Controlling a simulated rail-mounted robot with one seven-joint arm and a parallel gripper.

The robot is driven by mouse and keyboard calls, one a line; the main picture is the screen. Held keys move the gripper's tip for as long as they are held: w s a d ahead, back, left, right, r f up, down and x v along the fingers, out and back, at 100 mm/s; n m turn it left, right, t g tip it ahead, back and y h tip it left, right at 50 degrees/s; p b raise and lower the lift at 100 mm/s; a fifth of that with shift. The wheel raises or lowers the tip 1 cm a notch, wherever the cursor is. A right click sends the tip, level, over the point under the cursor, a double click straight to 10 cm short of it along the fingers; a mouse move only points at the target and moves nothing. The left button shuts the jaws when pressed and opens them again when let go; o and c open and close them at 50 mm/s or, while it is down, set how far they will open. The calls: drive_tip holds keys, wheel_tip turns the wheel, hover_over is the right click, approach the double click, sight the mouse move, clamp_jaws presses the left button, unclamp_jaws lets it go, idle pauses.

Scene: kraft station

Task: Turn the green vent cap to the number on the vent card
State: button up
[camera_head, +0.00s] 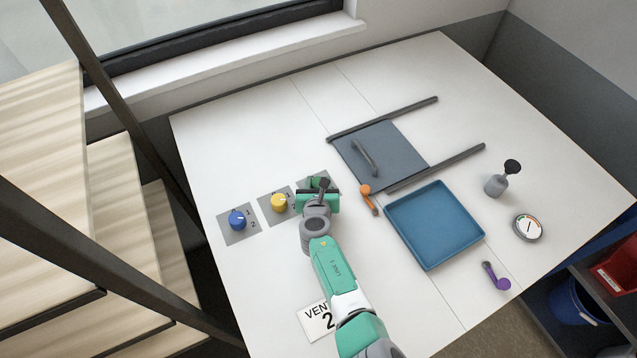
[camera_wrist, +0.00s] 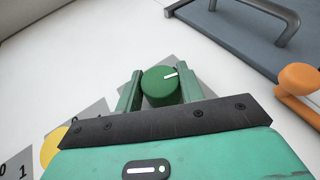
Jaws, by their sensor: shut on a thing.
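The green vent cap (camera_wrist: 158,88) sits between the two fingers of my gripper (camera_wrist: 160,80) in the wrist view, and the gripper is shut on it. A white pointer mark on the cap's top points up and to the right in that view. In the head view my gripper (camera_head: 318,188) is over the cap's grey plate and hides most of it. The numbers around the green cap cannot be read. The vent card (camera_head: 317,319) lies on the table near the front and shows a 2. My arm covers part of the card.
A yellow cap (camera_head: 279,203) and a blue cap (camera_head: 237,220) stand on grey plates to the left. An orange-handled lever (camera_head: 366,190), a grey sliding panel (camera_head: 388,150) and a blue tray (camera_head: 393,221) lie to the right. A gauge (camera_head: 528,227) is farther right.

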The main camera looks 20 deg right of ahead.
drive_tip(key=shift+a+f+m+g+h+b, duration=0.15)
drive_tip(key=shift+m+g+h+b, duration=0.4)
drive_tip(key=shift+m+h, duration=0.4)
drive_tip(key=shift+m+g+h, duration=0.35)
drive_tip(key=shift+m+h, duration=0.1)
drive_tip(key=shift+h, duration=0.1)
drive_tip(key=o, duration=1)
drive_tip(key=p+v, duration=0.1)
drive_tip(key=v, duration=0.1)
drive_tip(key=p+v, duration=0.2)
drive_tip(key=v, duration=0.1)
drive_tip(key=p+v, duration=0.2)
drive_tip(key=shift+s+r, duration=0.35)
drive_tip(key=shift+r, duration=0.05)
